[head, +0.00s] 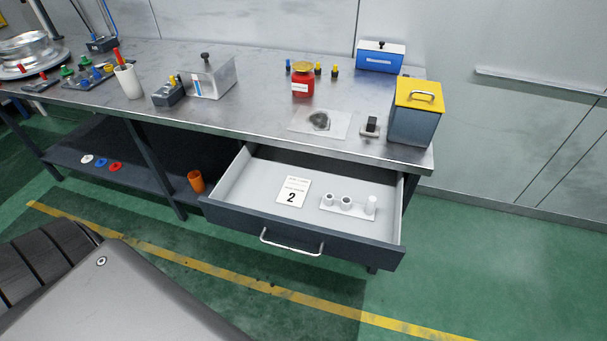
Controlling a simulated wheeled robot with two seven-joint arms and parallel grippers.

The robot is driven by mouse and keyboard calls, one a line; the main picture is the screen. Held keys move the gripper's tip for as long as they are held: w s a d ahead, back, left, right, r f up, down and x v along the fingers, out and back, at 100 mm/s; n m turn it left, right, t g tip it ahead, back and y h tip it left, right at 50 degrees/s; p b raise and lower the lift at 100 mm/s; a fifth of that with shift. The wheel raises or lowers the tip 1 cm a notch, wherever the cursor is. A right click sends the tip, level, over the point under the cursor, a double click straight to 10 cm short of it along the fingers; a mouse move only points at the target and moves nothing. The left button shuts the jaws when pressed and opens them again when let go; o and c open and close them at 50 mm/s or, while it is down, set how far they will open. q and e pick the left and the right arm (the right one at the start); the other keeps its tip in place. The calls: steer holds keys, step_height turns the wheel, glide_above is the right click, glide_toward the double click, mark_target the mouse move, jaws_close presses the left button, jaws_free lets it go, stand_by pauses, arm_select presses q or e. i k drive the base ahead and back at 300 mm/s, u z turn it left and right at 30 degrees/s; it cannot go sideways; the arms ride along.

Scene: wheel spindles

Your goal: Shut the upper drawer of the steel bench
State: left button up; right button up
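The steel bench (235,112) runs across the view from the left to the right of centre. Its upper drawer (228,218) is pulled well out under the right part of the bench top. The drawer has a dark front with a pale metal bar handle (291,243). Inside lie a white card (293,191) marked 2 and a white holder (347,205) with several short cylinders. Neither of my grippers shows in the head view, so I cannot see what they hold.
On the bench top are a grey box with a yellow lid (415,112), a red jar (303,82), a blue box (380,57) and a steel box (208,76). An orange cup (196,181) stands on the lower shelf, left of the drawer. Green floor before the drawer is clear.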

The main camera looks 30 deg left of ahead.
mark_target(244, 200)
steer(key=k, duration=0.45)
steer(key=u, duration=0.3)
steer(key=i, duration=0.45)
steer(key=u, duration=0.65)
